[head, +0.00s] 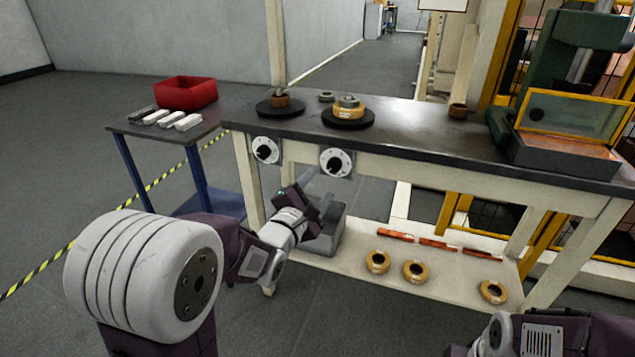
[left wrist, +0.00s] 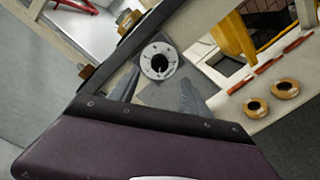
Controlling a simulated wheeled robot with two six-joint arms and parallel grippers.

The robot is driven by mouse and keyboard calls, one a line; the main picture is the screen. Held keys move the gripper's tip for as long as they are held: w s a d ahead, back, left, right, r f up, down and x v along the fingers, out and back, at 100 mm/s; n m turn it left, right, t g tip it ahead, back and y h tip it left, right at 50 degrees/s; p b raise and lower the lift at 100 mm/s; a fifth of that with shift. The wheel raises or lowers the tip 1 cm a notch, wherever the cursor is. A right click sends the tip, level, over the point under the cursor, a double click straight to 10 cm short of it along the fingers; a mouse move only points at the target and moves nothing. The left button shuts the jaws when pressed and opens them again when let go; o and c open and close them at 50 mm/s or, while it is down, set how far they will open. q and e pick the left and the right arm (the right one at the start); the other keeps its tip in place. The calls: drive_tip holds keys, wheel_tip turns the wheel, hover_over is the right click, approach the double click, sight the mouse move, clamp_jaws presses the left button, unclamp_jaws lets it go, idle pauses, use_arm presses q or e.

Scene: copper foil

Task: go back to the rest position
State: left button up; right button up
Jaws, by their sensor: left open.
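My left gripper (head: 318,190) is in front of the workbench (head: 420,140), below its top and near the right dial (head: 337,162). Its fingers are apart with nothing between them. In the left wrist view the open fingers (left wrist: 158,92) point toward this dial (left wrist: 159,61), which shows beyond them, white with a dark knob. I cannot tell how far the fingertips are from it. A left dial (head: 265,150) sits on the same bench front. Part of my right arm shows at the lower right of the head view, but its gripper is out of view.
Two dark round plates (head: 280,107) (head: 347,118) with items stand on the bench, beside a green machine (head: 560,75). The lower shelf holds orange rings (head: 415,271) and red bars (head: 440,244). A side table (head: 165,133) carries a red bin (head: 186,92).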

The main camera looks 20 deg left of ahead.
use_arm(q)
drive_tip(key=shift+s, duration=0.35)
drive_tip(key=s+f+m+g+y, duration=0.1)
drive_tip(key=s+f+m+g, duration=0.25)
drive_tip(key=f, duration=0.35)
drive_tip(key=s+f+m+g, duration=0.3)
drive_tip(key=f+m+g, duration=0.15)
drive_tip(key=f, duration=0.35)
drive_tip(key=s+f+m+g, duration=0.4)
drive_tip(key=s+m, duration=0.4)
drive_tip(key=s+f+m+g, duration=0.4)
drive_tip(key=s+m, duration=0.4)
wheel_tip(320, 180, up, 38)
drive_tip(key=p, duration=3.8)
drive_tip(key=shift+d, duration=0.35)
